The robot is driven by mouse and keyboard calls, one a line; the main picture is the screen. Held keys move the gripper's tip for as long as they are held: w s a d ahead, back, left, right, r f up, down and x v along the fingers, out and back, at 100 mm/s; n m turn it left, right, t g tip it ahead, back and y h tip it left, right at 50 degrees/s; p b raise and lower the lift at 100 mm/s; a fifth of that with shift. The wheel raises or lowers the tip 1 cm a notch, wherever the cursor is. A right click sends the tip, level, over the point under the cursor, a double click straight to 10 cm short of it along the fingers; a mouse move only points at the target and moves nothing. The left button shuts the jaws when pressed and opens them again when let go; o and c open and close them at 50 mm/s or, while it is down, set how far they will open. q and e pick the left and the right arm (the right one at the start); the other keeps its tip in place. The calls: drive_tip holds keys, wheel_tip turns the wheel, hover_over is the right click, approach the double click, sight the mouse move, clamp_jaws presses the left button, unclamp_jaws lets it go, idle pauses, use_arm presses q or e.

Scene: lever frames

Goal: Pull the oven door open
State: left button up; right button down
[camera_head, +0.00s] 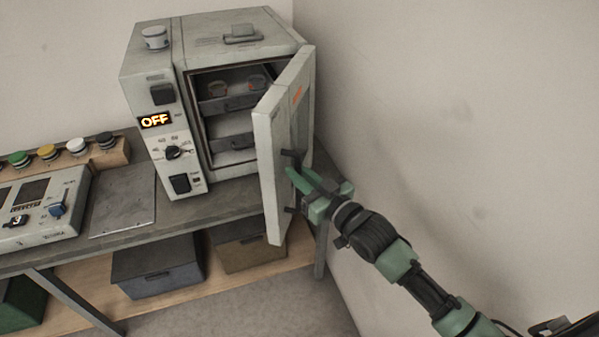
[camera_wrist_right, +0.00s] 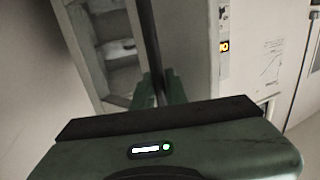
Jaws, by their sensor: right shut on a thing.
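The grey oven (camera_head: 158,100) stands on the bench with its door (camera_head: 277,150) swung well open to the right. Its inside (camera_head: 228,110) shows shelves with small items, and its display reads OFF. My right gripper (camera_head: 292,175) is at the outer side of the door and is shut on the dark door handle (camera_head: 289,155). In the right wrist view the green fingers (camera_wrist_right: 160,90) close around the dark upright handle bar (camera_wrist_right: 151,45), with the oven shelves (camera_wrist_right: 110,40) to the left. My left gripper is not in either view.
A control panel (camera_head: 40,212) and a row of coloured knobs (camera_head: 62,152) are at the left on the bench (camera_head: 185,212). Bins (camera_head: 155,268) sit on the lower shelf. The wall (camera_head: 440,110) is close to the door's right; the floor in front is clear.

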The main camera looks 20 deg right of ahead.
drive_tip(key=shift+d+r, duration=0.2)
drive_tip(key=c, duration=1.7)
unclamp_jaws()
drive_tip(key=shift+w+f, duration=0.15)
drive_tip(key=b+v, duration=0.2)
drive_tip(key=v, duration=0.6)
